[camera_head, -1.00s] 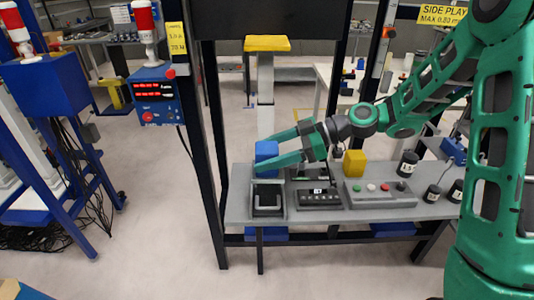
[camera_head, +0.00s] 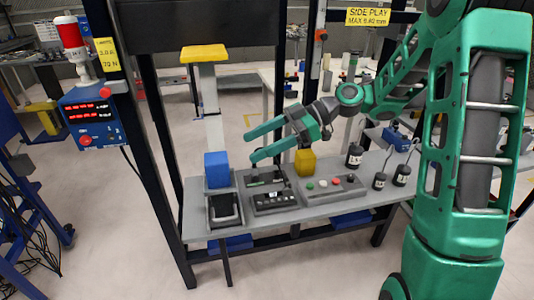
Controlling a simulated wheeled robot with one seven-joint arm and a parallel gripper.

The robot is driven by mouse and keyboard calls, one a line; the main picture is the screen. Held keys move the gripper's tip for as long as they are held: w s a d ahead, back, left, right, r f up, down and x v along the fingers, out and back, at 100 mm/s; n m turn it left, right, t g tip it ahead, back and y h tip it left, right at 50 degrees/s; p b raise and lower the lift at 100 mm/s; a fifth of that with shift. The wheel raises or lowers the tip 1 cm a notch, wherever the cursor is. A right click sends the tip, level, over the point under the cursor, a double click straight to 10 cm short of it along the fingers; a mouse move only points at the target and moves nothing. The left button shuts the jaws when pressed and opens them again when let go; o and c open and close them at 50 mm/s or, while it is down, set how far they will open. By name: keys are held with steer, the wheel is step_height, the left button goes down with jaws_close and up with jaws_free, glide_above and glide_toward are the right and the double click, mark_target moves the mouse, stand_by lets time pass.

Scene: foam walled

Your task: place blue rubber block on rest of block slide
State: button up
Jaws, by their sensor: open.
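The blue rubber block (camera_head: 217,169) sits upright at the far end of the block slide (camera_head: 237,212), a grey frame with a black recess at the table's left end. The block appears to rest on the slide's far part, behind the recess; its underside is hidden. My gripper (camera_head: 251,146) is open and empty, to the right of the block and apart from it. Its two green fingers point left toward the block, above the black devices.
A yellow block (camera_head: 305,162) stands behind a grey button panel (camera_head: 333,188). A black device with a small display (camera_head: 273,198) is right of the slide. Black weights (camera_head: 401,175) stand at the right. A yellow-topped post (camera_head: 204,53) rises behind the table.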

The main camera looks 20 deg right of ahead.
steer(key=shift+d, duration=0.1)
steer(key=s+d+f+m+t+h, duration=0.1)
steer(key=s+d+f+m+h, duration=0.2)
steer(key=s+d+m+h, duration=0.4)
steer(key=s+d+f+m+h, duration=0.25)
steer(key=d+m, duration=0.25)
steer(key=d, duration=0.3)
steer(key=s+d+m+h, duration=0.2)
steer(key=s+d+m, duration=0.3)
steer(key=s, duration=0.4)
steer(key=s+d+m+g+h, duration=0.1)
steer(key=s+d+m, duration=0.5)
steer(key=s, duration=0.3)
steer(key=shift+s+d+m+g+h, duration=0.3)
steer(key=shift+s+m+h, duration=0.1)
steer(key=shift+m, duration=0.1)
steer(key=shift+f, duration=0.1)
